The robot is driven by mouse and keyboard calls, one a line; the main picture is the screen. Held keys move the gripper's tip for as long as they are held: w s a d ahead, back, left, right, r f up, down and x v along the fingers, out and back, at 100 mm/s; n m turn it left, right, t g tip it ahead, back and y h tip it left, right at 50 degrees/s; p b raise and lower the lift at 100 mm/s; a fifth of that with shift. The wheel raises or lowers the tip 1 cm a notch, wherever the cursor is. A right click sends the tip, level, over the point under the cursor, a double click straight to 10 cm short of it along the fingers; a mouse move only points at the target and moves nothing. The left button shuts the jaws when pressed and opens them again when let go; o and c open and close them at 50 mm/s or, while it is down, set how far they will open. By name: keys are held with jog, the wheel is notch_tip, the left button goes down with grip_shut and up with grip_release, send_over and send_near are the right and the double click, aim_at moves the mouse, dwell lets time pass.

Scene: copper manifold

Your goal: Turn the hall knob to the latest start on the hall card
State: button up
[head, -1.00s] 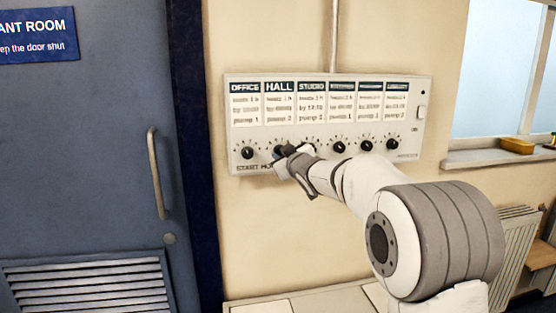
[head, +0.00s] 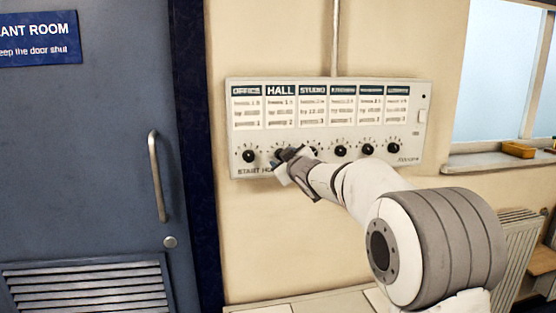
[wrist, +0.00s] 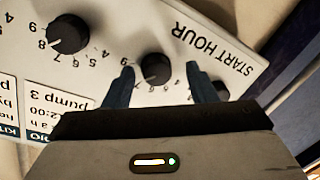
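The hall card (head: 280,108) is under the HALL heading on a pale wall panel (head: 418,150); its small print is too blurred to read. The hall knob, black and round, is mostly hidden behind my gripper (head: 284,160) in the head view. In the wrist view, where the panel appears upside down, the hall knob (wrist: 154,68) is between the two fingertips of my gripper (wrist: 161,78). The fingers are apart, with a visible gap on each side of the knob. Numbers ring the knob; its pointer setting is hard to make out.
The studio knob (wrist: 68,34) is left of the hall knob in the wrist view. The office knob (head: 249,156) is left of it in the head view. Several similar knobs line the panel. A blue door (head: 90,180) with a handle stands left; a window sill (head: 500,158) is right.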

jog(key=shift+r, duration=0.1)
jog(key=v, duration=0.7)
jog(key=shift+s+b, duration=0.4)
jog(key=shift+b, duration=0.05)
jog(key=shift+d, duration=0.15)
jog(key=s+d+f+m+g+h+p, duration=0.25)
jog(key=s+d+f+m+h, duration=0.2)
jog(key=s+d, duration=0.4)
jog(key=s+d+f+m+g+h+p, duration=0.25)
jog(key=s+d+f+m+g, duration=0.2)
jog(key=s+d, duration=0.4)
jog(key=s+f+m+g, duration=0.1)
jog(key=s+f+g, duration=0.2)
jog(key=s, duration=0.8)
jog(key=s+f+m+g+p, duration=0.1)
jog(key=s+f+g, duration=0.2)
jog(key=s, duration=0.8)
jog(key=shift+s+x, duration=0.3)
jog(key=shift+x, duration=0.9)
